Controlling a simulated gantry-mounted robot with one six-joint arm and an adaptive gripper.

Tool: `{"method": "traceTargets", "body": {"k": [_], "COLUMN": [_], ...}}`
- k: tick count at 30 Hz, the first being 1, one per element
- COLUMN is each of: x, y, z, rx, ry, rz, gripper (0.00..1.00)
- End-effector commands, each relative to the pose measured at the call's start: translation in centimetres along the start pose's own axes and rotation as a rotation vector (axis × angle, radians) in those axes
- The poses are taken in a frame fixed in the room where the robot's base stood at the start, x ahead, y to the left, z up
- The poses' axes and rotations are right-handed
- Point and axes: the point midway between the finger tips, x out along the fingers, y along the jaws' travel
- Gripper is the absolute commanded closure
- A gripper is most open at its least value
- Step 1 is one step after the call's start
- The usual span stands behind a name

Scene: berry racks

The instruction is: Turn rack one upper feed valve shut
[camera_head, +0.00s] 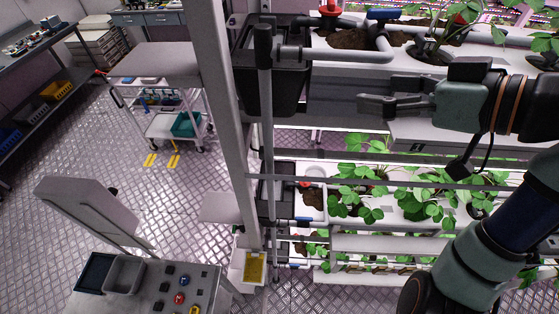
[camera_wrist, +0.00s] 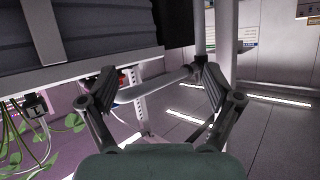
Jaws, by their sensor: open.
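My gripper (camera_head: 372,104) reaches left from the arm at the right, in front of the upper rack level. In the wrist view my gripper (camera_wrist: 158,88) has its two fingers spread apart with nothing held between them. On the upper level, a red knob (camera_head: 331,7) stands on a dark fitting at the top, and a blue handle (camera_head: 383,13) lies to its right by the grey pipe (camera_head: 345,55). I cannot tell which of them is the feed valve. Both are above and apart from the gripper in the head view. A small red part (camera_wrist: 121,78) shows beside the left finger in the wrist view.
A dark tank (camera_head: 268,85) and an upright post (camera_head: 225,120) stand left of the gripper. Planted troughs with strawberry leaves (camera_head: 362,180) fill the lower level. A trolley (camera_head: 160,65) and a control console (camera_head: 165,290) stand left. The metal floor (camera_head: 60,150) between them is clear.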

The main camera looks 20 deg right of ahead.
Motion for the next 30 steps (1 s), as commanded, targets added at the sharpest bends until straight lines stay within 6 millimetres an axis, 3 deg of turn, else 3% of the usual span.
{"method": "traceTargets", "body": {"k": [6,18,24,30], "x": [4.7,11.9,14.6,15.9], "y": [-1.5,-5.4,-7.8,-9.2], "z": [2.5,7.3,9.8,11.3], "rx": [0.037,0.093,0.111,0.120], "ry": [-0.006,-0.022,-0.030,-0.034], "rz": [0.025,0.088,0.122,0.147], "gripper": [0.10,0.10,0.10,0.10]}}
